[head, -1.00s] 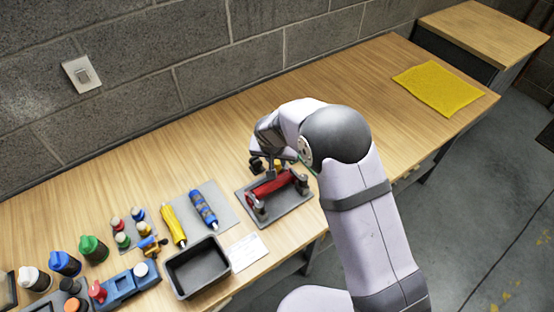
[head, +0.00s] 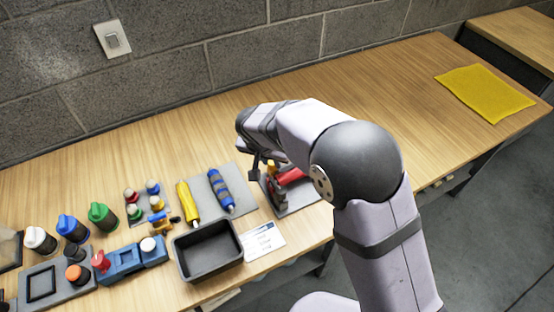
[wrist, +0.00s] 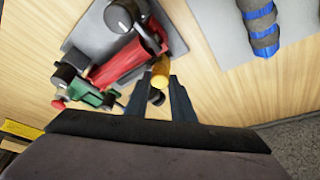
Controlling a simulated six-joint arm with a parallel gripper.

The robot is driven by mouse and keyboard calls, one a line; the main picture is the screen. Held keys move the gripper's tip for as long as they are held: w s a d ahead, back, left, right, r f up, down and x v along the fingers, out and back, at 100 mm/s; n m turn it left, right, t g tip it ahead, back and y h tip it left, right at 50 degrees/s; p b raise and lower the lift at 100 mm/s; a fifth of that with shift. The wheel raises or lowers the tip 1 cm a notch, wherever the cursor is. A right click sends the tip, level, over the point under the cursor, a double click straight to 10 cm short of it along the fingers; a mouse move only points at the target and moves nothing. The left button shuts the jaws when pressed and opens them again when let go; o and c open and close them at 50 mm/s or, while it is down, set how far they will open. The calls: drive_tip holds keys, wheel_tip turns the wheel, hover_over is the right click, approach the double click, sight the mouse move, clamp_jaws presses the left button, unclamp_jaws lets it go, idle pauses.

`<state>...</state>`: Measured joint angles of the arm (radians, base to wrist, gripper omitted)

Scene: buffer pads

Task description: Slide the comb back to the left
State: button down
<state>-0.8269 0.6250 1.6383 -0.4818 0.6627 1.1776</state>
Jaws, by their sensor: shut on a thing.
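The roller stand is a grey tray (head: 281,208) holding a red roller (head: 291,176) between dark end posts. It also shows at the upper left of the wrist view, with its red roller (wrist: 118,64) and a green part (wrist: 88,93). My gripper (wrist: 158,77) is shut on a yellow knob (wrist: 161,70) beside the roller. This knob seems to be the comb's handle; comb teeth cannot be made out. In the head view the knob (head: 271,167) is near the stand's left end, with my gripper (head: 262,170) partly hidden by my arm.
A grey mat with a yellow roller (head: 188,204) and a blue roller (head: 221,190) lies left of the stand. A black bin (head: 209,250) and a white card (head: 262,241) are in front. Several bottles stand farther left. The bench right of my arm is clear up to a yellow cloth (head: 484,92).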

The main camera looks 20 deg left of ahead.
drive_tip(key=shift+s+a, duration=0.15)
drive_tip(key=shift+a, duration=0.05)
drive_tip(key=c, duration=1.5)
unclamp_jaws()
drive_tip(key=shift+s, duration=0.1)
drive_tip(key=shift+r, duration=0.15)
drive_tip(key=shift+b+v, duration=0.75)
drive_tip(key=shift+v, duration=2.8)
drive_tip(key=shift+d, duration=0.15)
